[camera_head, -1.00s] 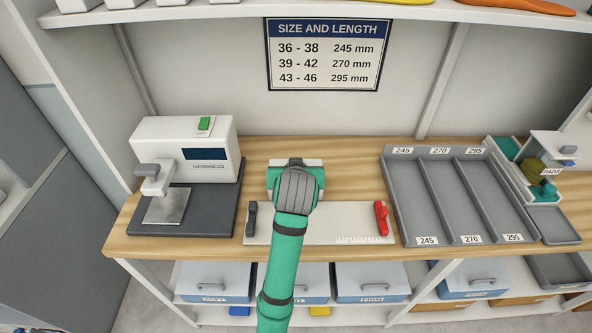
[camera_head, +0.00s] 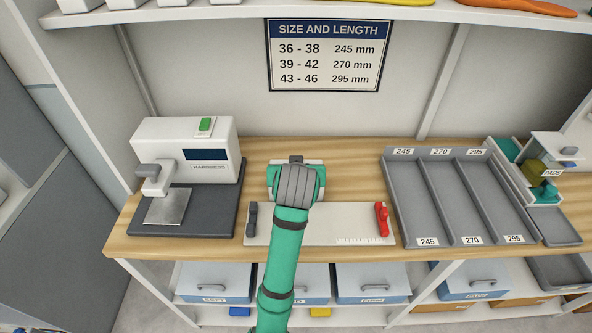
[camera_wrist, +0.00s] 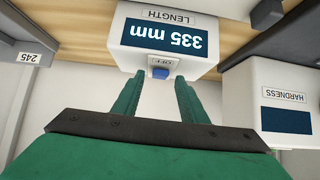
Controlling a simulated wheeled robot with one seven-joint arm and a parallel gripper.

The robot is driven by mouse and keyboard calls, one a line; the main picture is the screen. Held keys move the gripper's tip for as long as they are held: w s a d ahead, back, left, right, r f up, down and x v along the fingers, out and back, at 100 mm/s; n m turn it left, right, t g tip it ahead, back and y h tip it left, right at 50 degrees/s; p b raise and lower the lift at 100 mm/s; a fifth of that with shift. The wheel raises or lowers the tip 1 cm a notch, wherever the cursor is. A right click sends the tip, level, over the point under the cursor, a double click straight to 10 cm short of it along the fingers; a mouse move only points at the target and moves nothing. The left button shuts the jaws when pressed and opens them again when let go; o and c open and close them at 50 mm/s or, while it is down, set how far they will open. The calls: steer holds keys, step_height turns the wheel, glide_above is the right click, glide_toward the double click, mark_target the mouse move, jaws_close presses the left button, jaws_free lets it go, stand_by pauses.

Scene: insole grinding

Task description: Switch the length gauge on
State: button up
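The length gauge shows in the wrist view as a white box (camera_wrist: 198,28) labelled LENGTH, upside down there. Its dark display (camera_wrist: 164,36) reads 335 mm. A blue switch (camera_wrist: 160,73) sits on its edge beside a small label that seems to read OFF. My gripper (camera_wrist: 158,80) is open, with its two green fingers apart on either side of the blue switch; I cannot tell whether they touch it. In the head view, the gauge's white plate (camera_head: 322,226) has a dark stop at its left and a red slider (camera_head: 382,219) at its right; my arm hides its box.
The hardness tester (camera_head: 186,150) stands left of the gauge, with a blank display. A grey tray (camera_head: 418,205) marked 245, 270 and 295 lies to the right, apparently empty. The wooden bench shows bare strips between them. Drawers sit below.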

steer(key=v, duration=1)
stand_by(0.4)
steer(key=shift+s+r, duration=0.1)
stand_by(0.5)
